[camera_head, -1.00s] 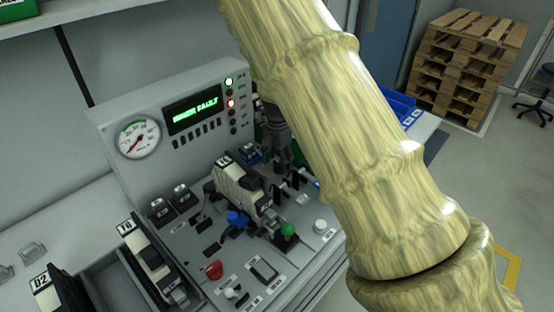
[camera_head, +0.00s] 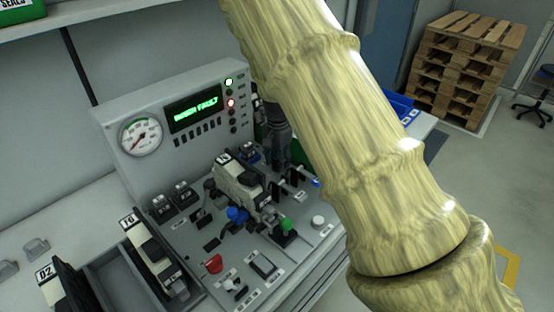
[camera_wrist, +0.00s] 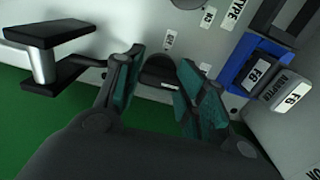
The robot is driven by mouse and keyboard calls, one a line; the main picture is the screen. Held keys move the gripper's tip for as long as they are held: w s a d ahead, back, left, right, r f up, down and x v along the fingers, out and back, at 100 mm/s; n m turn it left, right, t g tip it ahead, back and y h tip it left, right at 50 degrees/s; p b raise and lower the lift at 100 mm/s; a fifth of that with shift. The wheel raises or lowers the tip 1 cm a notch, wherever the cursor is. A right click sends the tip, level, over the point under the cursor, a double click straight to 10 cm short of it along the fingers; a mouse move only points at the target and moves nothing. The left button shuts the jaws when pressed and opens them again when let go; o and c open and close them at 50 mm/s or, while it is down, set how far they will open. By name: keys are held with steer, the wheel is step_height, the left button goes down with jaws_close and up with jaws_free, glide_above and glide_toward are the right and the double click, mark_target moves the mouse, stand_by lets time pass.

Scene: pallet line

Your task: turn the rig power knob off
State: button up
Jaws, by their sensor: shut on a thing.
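The rig power knob is most likely the black round knob (camera_wrist: 159,72) on the light panel in the wrist view, beside a small label too blurred to read surely. My gripper (camera_wrist: 161,72) has its teal-padded fingers on either side of this knob and is shut on it. The way the knob is turned is hard to make out. In the head view my gripper (camera_head: 280,150) points down at the right back of the rig console (camera_head: 112,120), partly behind my arm. The knob itself is hidden there.
A lit green display (camera_head: 194,113) reads a fault message, beside a gauge (camera_head: 142,135) and lamps. A cream connector block (camera_head: 235,182), levers and a red knob (camera_head: 214,264) crowd the console. In the wrist view a black handle (camera_wrist: 50,35) and blue adapter (camera_wrist: 250,75) flank the gripper.

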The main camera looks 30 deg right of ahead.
steer(key=shift+d+r, duration=0.1)
steer(key=shift+d, duration=0.15)
steer(key=n, duration=0.3)
steer(key=n+p, duration=0.1)
steer(key=n, duration=0.1)
steer(key=shift+w+r+n, duration=0.15)
steer(key=shift+n, duration=0.25)
steer(key=n+p, duration=0.1)
steer(key=n, duration=0.2)
steer(key=shift+d+n, duration=0.1)
steer(key=shift+n, duration=0.2)
steer(key=n, duration=0.3)
steer(key=shift+w, duration=0.1)
steer(key=shift+s+f, duration=0.25)
steer(key=shift+f, duration=0.05)
steer(key=o, duration=1)
